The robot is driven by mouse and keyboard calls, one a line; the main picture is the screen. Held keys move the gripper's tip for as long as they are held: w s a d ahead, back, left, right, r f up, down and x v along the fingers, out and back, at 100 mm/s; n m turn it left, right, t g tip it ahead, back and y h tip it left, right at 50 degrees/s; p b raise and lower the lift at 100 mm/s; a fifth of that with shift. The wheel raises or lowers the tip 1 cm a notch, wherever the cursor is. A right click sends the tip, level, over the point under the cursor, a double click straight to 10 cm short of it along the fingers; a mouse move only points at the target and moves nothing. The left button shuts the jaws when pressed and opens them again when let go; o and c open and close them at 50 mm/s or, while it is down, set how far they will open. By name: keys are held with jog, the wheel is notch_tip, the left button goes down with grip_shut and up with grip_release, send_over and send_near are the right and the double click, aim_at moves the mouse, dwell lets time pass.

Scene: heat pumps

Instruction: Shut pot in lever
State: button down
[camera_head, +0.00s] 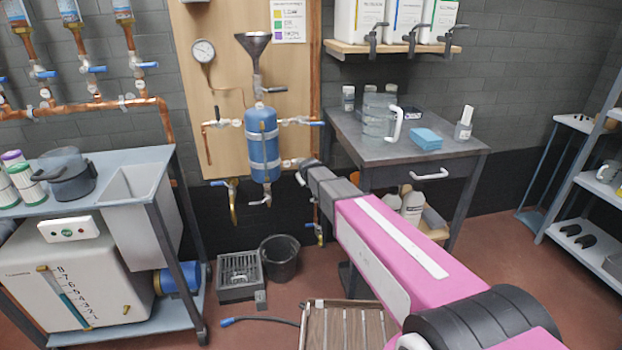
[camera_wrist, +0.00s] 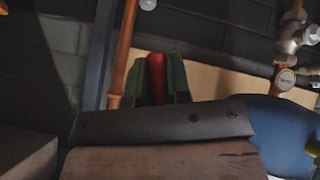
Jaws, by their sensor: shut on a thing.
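The blue pot-like vessel (camera_head: 263,148) stands upright against the wooden board, with valves and pipes around it. My gripper (camera_head: 306,164) is at its lower right, by the outlet pipe and valve (camera_head: 290,163). In the wrist view, the dark fingers of my gripper (camera_wrist: 156,82) are closed around a narrow red piece (camera_wrist: 157,72), which looks like a lever handle. The blue vessel also shows at the right of the wrist view (camera_wrist: 285,130). In the head view my gripper hides the held piece, so its angle to the pipe cannot be told.
A grey table (camera_head: 345,128) with a jug stands close on the right. A black bucket (camera_head: 280,258) and a grey crate (camera_head: 240,283) are on the floor below.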

jog(key=shift+s+a+f+m+g+y, duration=0.15)
jog(key=shift+a+m+g+y, duration=0.1)
jog(key=shift+a+m+y, duration=0.35)
jog(key=shift+s+a+f+m+g+y, duration=0.15)
jog(key=shift+a+m+g+y, duration=0.2)
jog(key=shift+y, duration=0.45)
jog(key=shift+a+r, duration=0.1)
jog(key=shift+a, duration=0.05)
jog(key=c, duration=1.1)
grip_release()
jog(key=shift+s+r, duration=0.1)
jog(key=v, duration=1)
jog(key=shift+s+d+r, duration=0.1)
jog(key=shift+s+d, duration=0.15)
